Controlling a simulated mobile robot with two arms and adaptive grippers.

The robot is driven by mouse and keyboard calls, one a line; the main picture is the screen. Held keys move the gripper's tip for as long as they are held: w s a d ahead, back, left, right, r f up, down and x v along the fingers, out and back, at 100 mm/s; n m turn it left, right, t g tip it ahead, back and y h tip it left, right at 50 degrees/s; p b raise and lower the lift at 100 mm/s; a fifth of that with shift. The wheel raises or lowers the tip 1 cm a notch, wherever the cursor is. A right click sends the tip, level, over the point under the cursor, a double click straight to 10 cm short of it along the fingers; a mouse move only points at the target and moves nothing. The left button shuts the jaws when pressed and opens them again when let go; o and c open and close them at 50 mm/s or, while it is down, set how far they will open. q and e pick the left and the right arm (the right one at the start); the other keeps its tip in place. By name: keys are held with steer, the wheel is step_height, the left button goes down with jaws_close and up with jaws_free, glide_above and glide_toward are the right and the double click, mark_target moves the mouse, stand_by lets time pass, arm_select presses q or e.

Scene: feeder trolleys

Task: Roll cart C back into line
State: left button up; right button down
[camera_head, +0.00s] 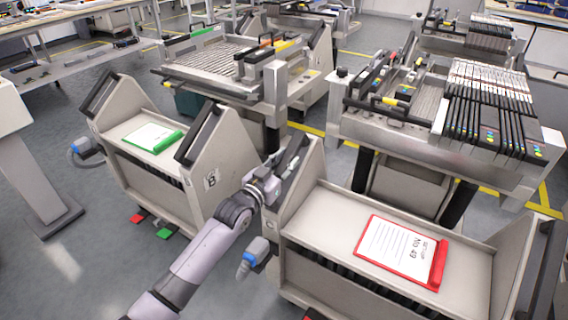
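A grey cart (330,208) with a red clipboard (402,250) on its top stands at the lower right. I see no letter on it, so I cannot confirm that it is cart C. My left gripper (291,160) is at the top of this cart's left side panel, where a dark handle bar partly shows. The fingers are small and overlap the bar, so I cannot tell whether they are closed on it. The cart's right handle (546,268) is free. Cart B (115,128), with a green clipboard (153,137), stands to the left. My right gripper is not in view.
Feeder trolleys stand behind: one with grey feeders (185,72) behind cart B, one with black feeders (432,142) behind the red-clipboard cart. A narrow floor gap separates the two carts. Floor at lower left is clear.

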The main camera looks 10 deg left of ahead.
arm_select(q)
steer(key=o, duration=0.4)
steer(key=shift+o, duration=0.4)
steer(key=shift+s+a, duration=0.1)
steer(key=shift+s, duration=0.1)
steer(key=v, duration=1.1)
steer(key=shift+s, duration=0.3)
